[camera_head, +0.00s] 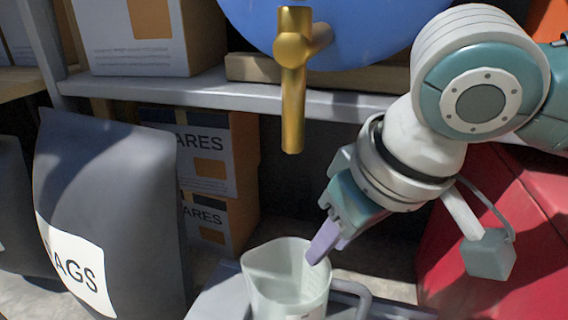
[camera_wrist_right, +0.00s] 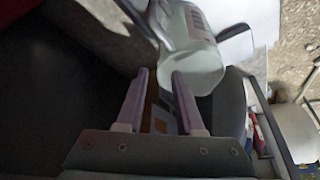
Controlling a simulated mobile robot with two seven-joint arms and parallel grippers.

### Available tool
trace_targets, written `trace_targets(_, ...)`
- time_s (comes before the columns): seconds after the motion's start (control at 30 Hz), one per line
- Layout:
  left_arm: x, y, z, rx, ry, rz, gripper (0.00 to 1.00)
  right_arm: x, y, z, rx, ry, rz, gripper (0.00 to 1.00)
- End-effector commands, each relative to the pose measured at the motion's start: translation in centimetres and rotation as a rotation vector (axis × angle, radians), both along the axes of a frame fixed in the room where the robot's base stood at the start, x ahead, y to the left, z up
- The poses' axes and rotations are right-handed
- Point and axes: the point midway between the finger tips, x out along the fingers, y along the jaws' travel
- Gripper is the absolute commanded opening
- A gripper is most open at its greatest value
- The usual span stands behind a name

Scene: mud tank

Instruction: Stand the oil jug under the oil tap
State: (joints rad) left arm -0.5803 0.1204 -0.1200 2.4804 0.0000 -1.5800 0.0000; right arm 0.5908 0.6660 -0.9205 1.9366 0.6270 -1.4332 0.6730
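The oil jug (camera_head: 272,290) is a pale translucent jug with a grey handle at its right, standing upright on a grey surface at the bottom of the head view. The gold tap (camera_head: 293,90) hangs from a blue drum above it in the picture; I cannot tell whether the jug is directly beneath in depth. My right gripper (camera_head: 320,248) is at the jug's rim in the head view. In the right wrist view its two purple fingers (camera_wrist_right: 160,73) are apart, with the jug (camera_wrist_right: 195,50) just beyond the right-hand fingertip; contact is unclear. My left gripper is not in view.
The blue drum (camera_head: 360,30) rests on wood on a grey shelf (camera_head: 200,90). Cardboard boxes (camera_head: 215,165) stand under the shelf. A dark sack (camera_head: 105,190) stands at left, and a red object (camera_head: 500,240) fills the right. The grey surface (camera_head: 215,302) carries the jug.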

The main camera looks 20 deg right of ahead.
Motion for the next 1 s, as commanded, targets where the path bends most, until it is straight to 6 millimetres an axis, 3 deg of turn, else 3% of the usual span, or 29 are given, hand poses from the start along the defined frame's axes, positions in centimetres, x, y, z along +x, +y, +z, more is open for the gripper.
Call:
trace_targets(0.03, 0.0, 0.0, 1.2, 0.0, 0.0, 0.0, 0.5, -0.5, -0.1, 1.7, 0.001, -0.002, 0.002, 0.36)
trace_targets(0.1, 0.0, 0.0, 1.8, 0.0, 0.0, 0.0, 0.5, -1.0, -0.3, 3.1, 0.001, -0.001, 0.001, 0.36)
trace_targets(0.33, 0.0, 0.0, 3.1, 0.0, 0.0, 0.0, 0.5, -2.4, -0.6, 6.3, 0.002, 0.0, 0.001, 0.36)
trace_targets(1.0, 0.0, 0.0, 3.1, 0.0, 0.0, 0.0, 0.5, -2.7, -0.7, 6.8, 0.001, 0.001, 0.0, 0.36)
